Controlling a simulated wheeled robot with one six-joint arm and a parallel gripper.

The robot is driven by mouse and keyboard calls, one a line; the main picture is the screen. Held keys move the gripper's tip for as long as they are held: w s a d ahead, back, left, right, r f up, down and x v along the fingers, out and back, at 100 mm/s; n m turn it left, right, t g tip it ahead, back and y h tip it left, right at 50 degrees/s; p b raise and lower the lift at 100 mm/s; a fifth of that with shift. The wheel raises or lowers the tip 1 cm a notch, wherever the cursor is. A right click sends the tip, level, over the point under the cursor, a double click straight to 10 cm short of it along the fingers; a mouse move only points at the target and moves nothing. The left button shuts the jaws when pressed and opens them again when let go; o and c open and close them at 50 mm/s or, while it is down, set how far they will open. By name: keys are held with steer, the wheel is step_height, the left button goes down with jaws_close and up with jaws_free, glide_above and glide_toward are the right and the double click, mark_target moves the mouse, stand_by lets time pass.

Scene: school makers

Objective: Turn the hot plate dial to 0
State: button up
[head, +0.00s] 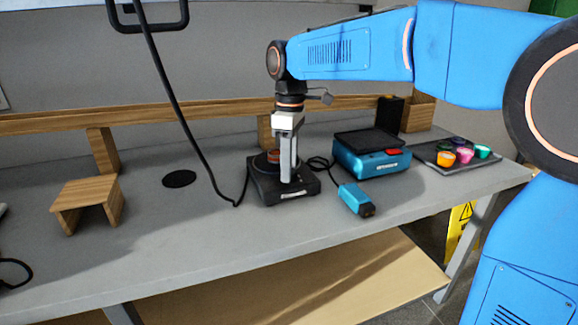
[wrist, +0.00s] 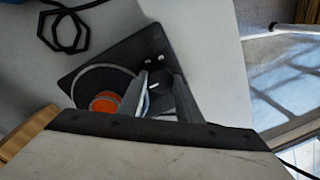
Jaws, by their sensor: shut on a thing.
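The black hot plate (head: 275,197) stands on the grey bench, with a small round orange-brown item (head: 273,156) on its plate. It also shows in the wrist view (wrist: 100,57), where that item (wrist: 105,103) lies left of my fingers. My gripper (head: 287,178) points straight down at the front of the hot plate. In the wrist view my gripper (wrist: 156,82) is shut on the dark dial (wrist: 154,88), which has a pale mark. The fingers hide much of the dial, and I cannot read its number.
A blue scale (head: 370,160) and a small teal device (head: 356,200) sit to the right. A dark tray (head: 460,172) with several coloured pots is farther right. A wooden stand (head: 88,197) is at left.

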stand_by(0.4)
steer(key=o, duration=1)
steer(key=shift+o, duration=0.2)
